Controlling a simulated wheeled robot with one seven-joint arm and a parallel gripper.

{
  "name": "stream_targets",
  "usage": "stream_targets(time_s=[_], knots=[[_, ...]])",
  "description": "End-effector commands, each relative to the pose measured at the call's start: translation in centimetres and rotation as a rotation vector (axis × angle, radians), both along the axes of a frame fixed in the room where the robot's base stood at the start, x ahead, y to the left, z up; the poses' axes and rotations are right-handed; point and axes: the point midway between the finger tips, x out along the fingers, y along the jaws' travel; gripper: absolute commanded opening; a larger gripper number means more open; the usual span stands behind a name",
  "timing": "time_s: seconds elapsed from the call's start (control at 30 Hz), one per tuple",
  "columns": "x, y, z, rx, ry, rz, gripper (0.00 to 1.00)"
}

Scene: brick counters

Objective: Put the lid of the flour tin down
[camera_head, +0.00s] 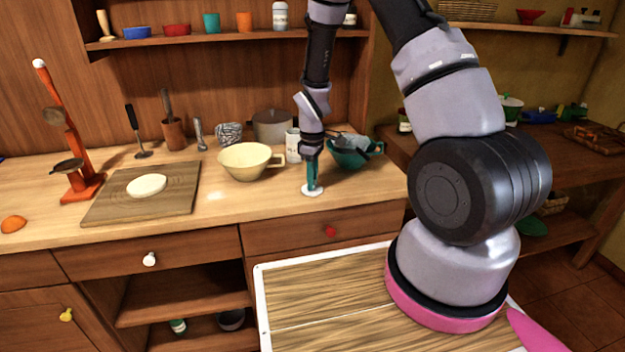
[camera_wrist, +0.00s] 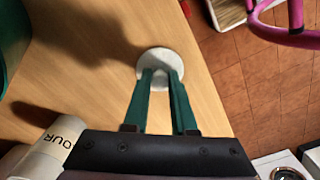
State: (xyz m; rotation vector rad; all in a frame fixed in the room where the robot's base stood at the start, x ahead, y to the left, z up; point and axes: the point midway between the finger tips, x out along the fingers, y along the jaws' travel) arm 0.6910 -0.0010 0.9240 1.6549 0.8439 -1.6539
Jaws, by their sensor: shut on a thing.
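My gripper (camera_head: 312,184) is low over the front edge of the wooden counter (camera_head: 225,210), fingers pointing down. Its green fingers are shut on the lid (camera_head: 312,190), a small round white disc. In the wrist view the lid (camera_wrist: 162,60) shows at the fingertips of the gripper (camera_wrist: 161,80), close to the counter edge. I cannot tell whether the lid touches the counter. The flour tin (camera_head: 293,146), white with dark lettering, stands behind the gripper. It also shows at the lower left of the wrist view (camera_wrist: 45,150), lettering partly visible.
A cream bowl (camera_head: 245,162) stands left of the gripper, and a teal bowl (camera_head: 352,155) stands close on the right. A wooden board (camera_head: 115,195) with pale dough (camera_head: 146,185) lies further left. The counter between board and lid is clear. Drawers are below.

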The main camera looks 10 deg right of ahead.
Motion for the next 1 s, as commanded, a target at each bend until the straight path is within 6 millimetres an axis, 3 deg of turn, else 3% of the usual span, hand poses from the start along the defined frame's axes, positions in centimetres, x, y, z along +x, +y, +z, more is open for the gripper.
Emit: stream_targets(time_s=[0.2, 0.23, 0.3, 0.7, 0.87, 1.0], knots=[[0.0, 0.0, -0.3, 0.000, 0.001, 0.000, 0.00], [0.0, 0.0, -0.3, 0.000, 0.000, 0.000, 0.28], [0.0, 0.0, -0.2, 0.000, 0.000, 0.000, 0.55], [0.0, 0.0, 0.3, 0.001, -0.001, 0.000, 0.55], [0.1, 0.0, 2.8, 0.001, -0.004, 0.000, 0.55], [0.1, 0.0, 5.9, 0.001, -0.006, 0.000, 0.55]])
